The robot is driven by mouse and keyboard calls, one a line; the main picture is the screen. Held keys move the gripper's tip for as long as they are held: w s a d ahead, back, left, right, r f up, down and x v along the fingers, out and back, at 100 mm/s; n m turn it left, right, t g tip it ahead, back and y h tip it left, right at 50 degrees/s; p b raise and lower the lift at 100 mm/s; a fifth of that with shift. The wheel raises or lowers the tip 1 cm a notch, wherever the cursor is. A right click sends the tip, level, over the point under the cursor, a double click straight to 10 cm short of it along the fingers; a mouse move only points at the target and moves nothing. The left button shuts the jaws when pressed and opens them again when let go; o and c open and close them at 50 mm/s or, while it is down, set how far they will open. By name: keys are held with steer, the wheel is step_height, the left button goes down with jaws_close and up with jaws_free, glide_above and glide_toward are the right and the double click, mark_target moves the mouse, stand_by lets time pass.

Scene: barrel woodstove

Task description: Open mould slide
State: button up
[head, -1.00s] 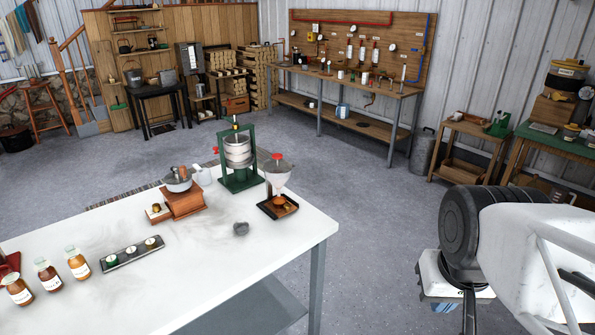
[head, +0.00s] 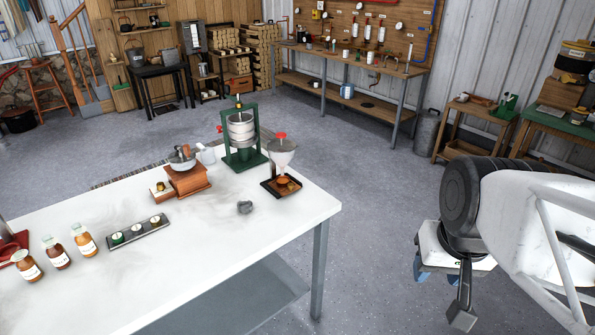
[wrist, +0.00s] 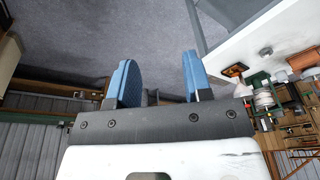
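No part is clearly recognisable as the mould slide. Candidates stand on the white table (head: 190,275): a green-framed press (head: 241,140) with a metal cylinder, and a clear funnel (head: 281,155) with a red knob above a dark tray (head: 270,190). A dark strip (head: 138,230) holding three round pieces lies nearer. My gripper (head: 425,268) hangs off the table's right side, well away from these things. In the wrist view its two blue fingers (wrist: 158,82) are spread with nothing between them. The table corner, press and tray show at upper right there.
A wooden grinder-like box (head: 188,180) with a metal bowl, a grey lump (head: 245,207) and several bottles (head: 57,253) stand on the table. A workbench (head: 350,70) lines the back wall. The floor right of the table is open.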

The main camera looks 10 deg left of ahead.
steer(key=w+a+m+y, duration=0.1)
steer(key=w+a, duration=0.1)
steer(key=w, duration=0.2)
steer(key=w+a+m+g+y, duration=0.1)
steer(key=w+a+m, duration=0.1)
steer(key=w, duration=0.3)
steer(key=w+a+m+y, duration=0.1)
steer(key=w+a+y, duration=0.1)
steer(key=w, duration=0.3)
steer(key=shift+a+f, duration=0.4)
steer(key=shift+a, duration=0.2)
steer(key=w+a+f+m+y, duration=0.2)
steer(key=w+a+f+m, duration=0.15)
steer(key=w, duration=0.45)
steer(key=w+a+f+m+y, duration=0.2)
steer(key=w+a+m, duration=0.15)
steer(key=w, duration=0.55)
steer(key=m+t+y, duration=0.4)
steer(key=m, duration=0.7)
glide_toward(292, 185)
steer(key=shift+w+a+f, duration=0.25)
steer(key=shift+w+a, duration=0.25)
steer(key=shift+a, duration=0.15)
steer(key=shift+g, duration=0.3)
steer(key=shift+x, duration=3.8)
jaws_close()
